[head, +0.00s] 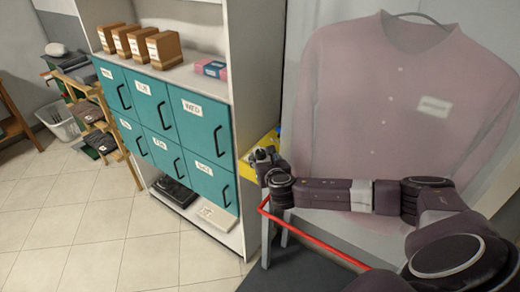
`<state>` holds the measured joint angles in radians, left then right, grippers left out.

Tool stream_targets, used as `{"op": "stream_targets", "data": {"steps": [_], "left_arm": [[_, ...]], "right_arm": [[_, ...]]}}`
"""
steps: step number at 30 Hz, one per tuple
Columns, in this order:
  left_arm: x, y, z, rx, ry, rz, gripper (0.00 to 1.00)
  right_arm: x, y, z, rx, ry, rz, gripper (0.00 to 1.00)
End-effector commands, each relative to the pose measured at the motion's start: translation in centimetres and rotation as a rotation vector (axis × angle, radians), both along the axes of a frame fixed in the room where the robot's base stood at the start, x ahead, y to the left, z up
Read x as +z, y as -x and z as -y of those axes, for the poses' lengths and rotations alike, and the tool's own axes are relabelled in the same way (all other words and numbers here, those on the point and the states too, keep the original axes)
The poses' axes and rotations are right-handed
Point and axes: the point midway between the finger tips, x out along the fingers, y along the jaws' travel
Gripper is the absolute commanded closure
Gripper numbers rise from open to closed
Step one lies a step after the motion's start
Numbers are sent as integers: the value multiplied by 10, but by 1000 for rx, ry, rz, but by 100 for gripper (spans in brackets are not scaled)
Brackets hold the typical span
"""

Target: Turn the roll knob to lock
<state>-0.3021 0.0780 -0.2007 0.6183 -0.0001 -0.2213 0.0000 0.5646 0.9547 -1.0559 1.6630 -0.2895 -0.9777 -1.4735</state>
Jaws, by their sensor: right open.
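My right arm reaches in from the lower right, and my right gripper (262,158) is at its far end, close to the right side of the white shelf unit. It is small and dark here, open, with nothing visible between its fingers. A yellow part (267,143) shows just behind and around the gripper, partly covered by it. I cannot make out the roll knob; it may be hidden behind the gripper. I cannot tell whether the gripper touches anything. My left gripper is not in view.
A red bar (318,241) edges a grey stand below my arm. A large pink shirt picture (390,90) fills the right background. The white shelf unit (255,60) holds teal drawers (150,100) and brown boxes (164,50).

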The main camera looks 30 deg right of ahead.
Motion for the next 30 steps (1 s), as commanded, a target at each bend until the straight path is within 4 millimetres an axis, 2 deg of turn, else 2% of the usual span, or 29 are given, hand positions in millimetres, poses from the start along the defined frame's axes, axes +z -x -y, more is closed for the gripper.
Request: {"op": "stream_targets", "data": {"steps": [6,10,13,18,28,30], "left_arm": [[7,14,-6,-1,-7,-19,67],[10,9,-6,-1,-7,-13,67],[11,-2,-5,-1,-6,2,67],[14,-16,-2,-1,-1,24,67],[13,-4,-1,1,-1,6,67],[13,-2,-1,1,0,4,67]], "right_arm": [[-9,-24,10,-2,-1,1,54],[-14,-35,14,-2,-1,1,54],[-17,-42,17,-1,-1,2,54],[-20,-47,19,0,-3,1,54],[-21,-48,20,0,-2,1,54],[-21,-48,20,0,-2,1,62]]}}
